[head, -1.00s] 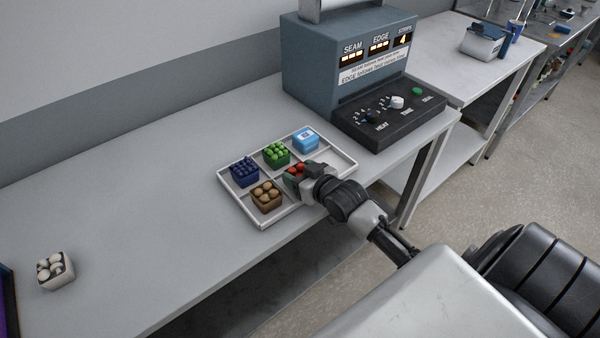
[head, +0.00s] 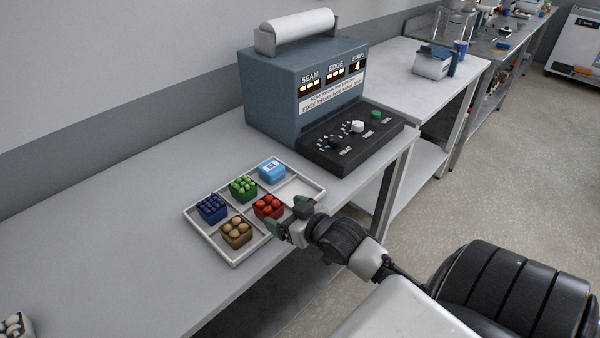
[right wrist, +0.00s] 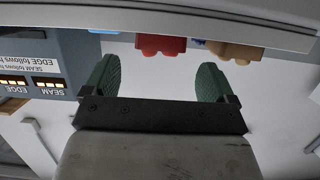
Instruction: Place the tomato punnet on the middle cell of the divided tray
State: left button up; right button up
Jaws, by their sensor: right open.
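The red tomato punnet (head: 268,206) sits in the middle cell of the front row of the divided tray (head: 233,263). It looks upright. My right gripper (head: 288,217) is open and empty, just in front of the punnet on the tray's near side, apart from it. In the right wrist view the tomato punnet (right wrist: 160,44) shows upside down beyond and between the open green fingers (right wrist: 154,78), with a gap.
The tray also holds brown (head: 236,233), dark blue (head: 211,208), green (head: 243,188) and light blue (head: 271,171) punnets; its front right cell is empty. A sealing machine (head: 300,90) stands behind right. The table between is clear.

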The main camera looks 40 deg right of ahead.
jog(key=v, duration=0.5)
jog(key=shift+f, duration=0.1)
dwell(0.4)
